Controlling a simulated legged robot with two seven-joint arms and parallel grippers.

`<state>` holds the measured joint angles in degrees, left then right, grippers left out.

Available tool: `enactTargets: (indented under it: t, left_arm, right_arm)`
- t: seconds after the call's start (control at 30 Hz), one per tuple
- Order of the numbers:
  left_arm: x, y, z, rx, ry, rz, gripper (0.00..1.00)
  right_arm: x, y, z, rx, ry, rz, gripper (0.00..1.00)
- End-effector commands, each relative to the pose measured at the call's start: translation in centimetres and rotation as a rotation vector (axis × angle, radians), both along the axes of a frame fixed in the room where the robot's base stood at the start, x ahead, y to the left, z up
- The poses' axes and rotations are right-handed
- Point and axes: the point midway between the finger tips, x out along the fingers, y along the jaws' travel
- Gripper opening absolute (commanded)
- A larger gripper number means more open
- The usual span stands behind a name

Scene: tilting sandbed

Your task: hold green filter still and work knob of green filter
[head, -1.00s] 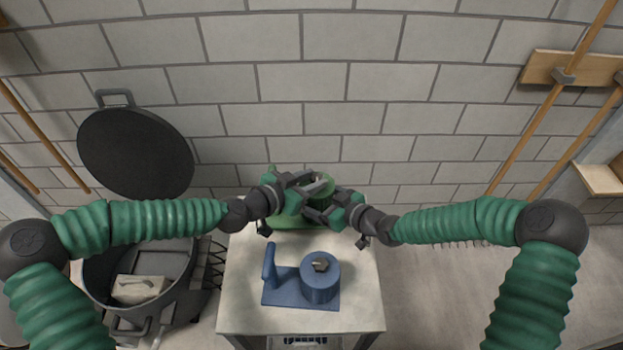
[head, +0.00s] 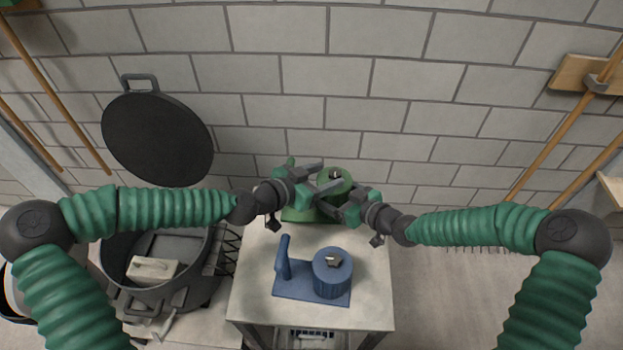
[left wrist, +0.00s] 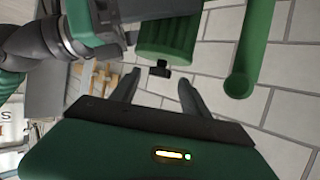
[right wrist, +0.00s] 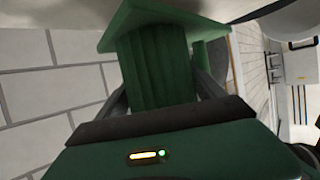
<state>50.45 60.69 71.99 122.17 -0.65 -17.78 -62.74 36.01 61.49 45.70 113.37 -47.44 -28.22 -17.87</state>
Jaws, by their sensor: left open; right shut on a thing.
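The green filter stands at the back of the table, with a ribbed green cylinder (head: 338,182) and a small grey knob (head: 335,174) on top. In the left wrist view the knob (left wrist: 160,69) looks dark and sits at the cylinder's end, just beyond my fingertips. My left gripper (head: 322,177) is open beside the knob, with nothing between its fingers (left wrist: 157,88). My right gripper (head: 342,212) is shut on the ribbed cylinder, which fills the space between its fingers in the right wrist view (right wrist: 160,72). The filter's green post (left wrist: 250,50) stands apart from the cylinder.
A blue filter (head: 332,280) with a post and a knob stands on the front part of the table (head: 260,305). A dark pot (head: 190,290) with its lid raised (head: 158,140) is at the left. A block wall stands close behind.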

Motion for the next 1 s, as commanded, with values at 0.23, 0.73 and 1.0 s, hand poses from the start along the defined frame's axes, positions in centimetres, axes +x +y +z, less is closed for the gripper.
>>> enactTargets:
  t: [0.23,0.73,1.0]
  left_arm:
    - [-4.3,4.5,2.4,0.003,0.0,0.006,0.54]
    - [-6.4,6.3,3.6,0.001,0.001,0.0,0.54]
    - [-6.4,6.3,3.6,0.001,0.001,0.0,0.54]
  right_arm:
    - [0.1,0.0,0.1,0.002,-0.002,-0.001,0.1]
    - [0.1,0.0,0.1,0.001,-0.002,-0.001,0.1]
    - [0.1,0.0,0.1,0.001,0.0,-0.001,1.0]
